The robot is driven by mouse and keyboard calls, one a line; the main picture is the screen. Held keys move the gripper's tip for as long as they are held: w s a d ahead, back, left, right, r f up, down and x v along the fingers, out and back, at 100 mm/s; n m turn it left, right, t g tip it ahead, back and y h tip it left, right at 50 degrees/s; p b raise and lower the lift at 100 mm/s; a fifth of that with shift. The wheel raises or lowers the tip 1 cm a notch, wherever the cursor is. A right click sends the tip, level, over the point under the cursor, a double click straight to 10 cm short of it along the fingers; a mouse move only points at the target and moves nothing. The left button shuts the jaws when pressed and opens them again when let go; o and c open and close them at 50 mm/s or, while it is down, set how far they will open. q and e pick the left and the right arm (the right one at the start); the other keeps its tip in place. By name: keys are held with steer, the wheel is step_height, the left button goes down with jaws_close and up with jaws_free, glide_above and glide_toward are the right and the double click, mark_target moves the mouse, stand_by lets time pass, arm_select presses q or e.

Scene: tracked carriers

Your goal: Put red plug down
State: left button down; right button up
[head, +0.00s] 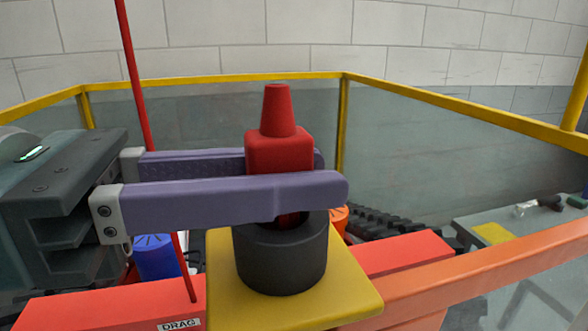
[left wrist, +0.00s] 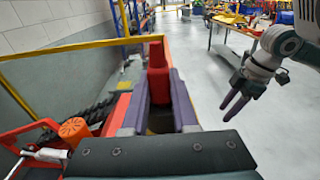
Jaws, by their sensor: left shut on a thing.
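The red plug (head: 278,140) has a square body and a tapered top, and stands upright in the head view. My left gripper (head: 331,172) is shut on the plug, one purple finger on each side. The plug's lower end is at the opening of a black ring-shaped socket (head: 281,262) on a yellow plate (head: 232,312). The near finger and the rim hide how deep it sits. In the left wrist view the plug (left wrist: 158,78) is between the fingers. My right gripper (left wrist: 234,101) shows there, away from the plug; its opening is unclear.
A thin red rod (head: 138,90) rises left of the plate. A blue cylinder (head: 157,258) and an orange one (head: 339,217) stand close by. Orange-red beams (head: 480,265) run along the front. A yellow-framed glass barrier (head: 440,160) stands behind.

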arm_select(q)
steer(key=shift+f+b, duration=0.35)
steer(key=shift+b, duration=0.1)
steer(key=c, duration=0.7)
jaws_free()
steer(key=shift+r, duration=0.1)
